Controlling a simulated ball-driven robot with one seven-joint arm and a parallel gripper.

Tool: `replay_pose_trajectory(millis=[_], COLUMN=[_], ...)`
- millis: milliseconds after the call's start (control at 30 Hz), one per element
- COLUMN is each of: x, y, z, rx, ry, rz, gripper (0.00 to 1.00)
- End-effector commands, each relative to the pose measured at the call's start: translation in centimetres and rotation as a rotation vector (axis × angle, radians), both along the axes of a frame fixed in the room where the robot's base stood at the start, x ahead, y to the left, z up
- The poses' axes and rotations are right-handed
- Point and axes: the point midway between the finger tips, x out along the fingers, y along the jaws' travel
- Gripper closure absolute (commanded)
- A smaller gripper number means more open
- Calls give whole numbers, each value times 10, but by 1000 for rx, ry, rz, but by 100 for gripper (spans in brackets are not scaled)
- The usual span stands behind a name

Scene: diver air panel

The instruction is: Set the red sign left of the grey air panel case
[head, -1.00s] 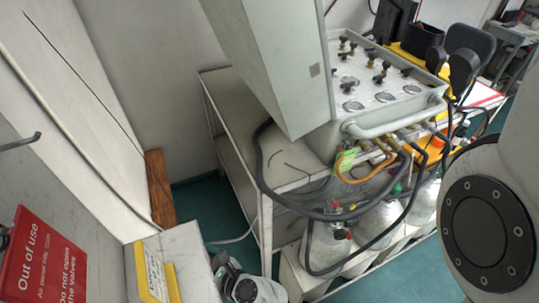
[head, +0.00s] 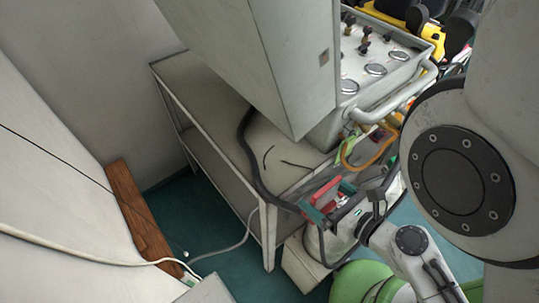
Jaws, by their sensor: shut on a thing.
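The grey air panel case (head: 352,106) stands on the grey metal table (head: 205,85), with gauges and black valve knobs on its face. A tall grey box-like part (head: 268,50) rises at its left and hides some of it. My gripper (head: 325,199) is low in front of the table's front right part, below the case. It is shut on the red sign (head: 325,192), which shows only as a small, tilted red piece between the teal fingertips. Its lettering cannot be read.
The tabletop left of the case is bare towards the back. A black hose (head: 247,160) and short dark strips lie nearer the front. Orange hoses (head: 362,160) hang below the case. A green cylinder (head: 365,283) stands low at the front. A brown board (head: 138,208) leans at left.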

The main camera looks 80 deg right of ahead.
Motion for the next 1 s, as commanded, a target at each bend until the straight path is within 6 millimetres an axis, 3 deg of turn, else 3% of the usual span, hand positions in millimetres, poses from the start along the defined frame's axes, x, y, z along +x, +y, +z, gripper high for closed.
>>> replay_pose_trajectory(millis=[600,867,1000], x=[93,110,129], y=[-72,-84,-98], z=[3,1,3], rx=[-2,0,-2], ry=[-1,0,-1], rz=[-3,-2,-3], gripper=[42,42,42])
